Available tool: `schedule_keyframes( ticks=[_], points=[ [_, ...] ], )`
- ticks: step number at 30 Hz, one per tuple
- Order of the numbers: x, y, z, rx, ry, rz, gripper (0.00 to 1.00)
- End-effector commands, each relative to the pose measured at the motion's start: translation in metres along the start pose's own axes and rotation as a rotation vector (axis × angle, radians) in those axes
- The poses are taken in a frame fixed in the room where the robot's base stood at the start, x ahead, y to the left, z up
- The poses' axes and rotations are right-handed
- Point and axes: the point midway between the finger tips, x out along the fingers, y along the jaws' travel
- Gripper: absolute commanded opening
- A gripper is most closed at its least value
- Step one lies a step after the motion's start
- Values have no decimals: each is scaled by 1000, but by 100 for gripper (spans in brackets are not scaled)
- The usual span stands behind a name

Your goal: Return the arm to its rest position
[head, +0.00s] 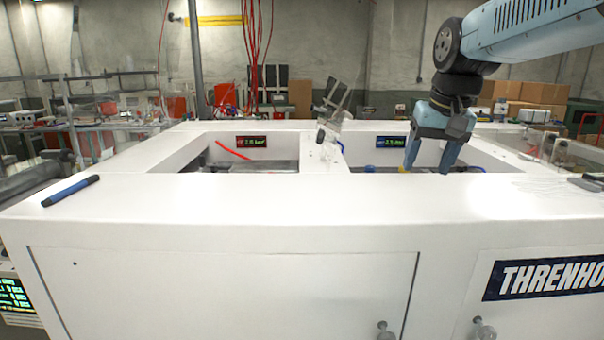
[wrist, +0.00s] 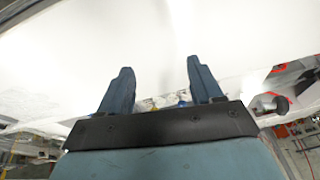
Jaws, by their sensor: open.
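My arm (head: 530,28) is light blue with dark joints and reaches in from the upper right in the head view. My gripper (head: 428,170) points down over the right-hand opening of the white cabinet (head: 250,205). Its blue fingers are apart, with nothing seen between them. In the wrist view my gripper (wrist: 158,85) also shows two spread fingers in front of a bright white surface. How far the fingertips are from the cabinet's surfaces is hard to tell.
A blue pen (head: 70,190) lies on the cabinet top at left. Two lit displays (head: 252,142) (head: 391,142) sit inside the openings. A tilted dark panel (head: 335,97) stands between them. Cardboard boxes (head: 535,95) are behind at right. The front rim is mostly clear.

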Motion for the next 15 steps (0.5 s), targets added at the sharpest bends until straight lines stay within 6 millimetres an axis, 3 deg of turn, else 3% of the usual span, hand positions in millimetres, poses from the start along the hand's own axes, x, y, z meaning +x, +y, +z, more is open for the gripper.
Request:
schedule_keyframes(
  ticks=[1,9,15],
  points=[
    [-1,2,16,-8,20,0,65],
    [13,6,94,-67,118,12,65],
    [28,9,136,-101,172,29,65]
  ],
)
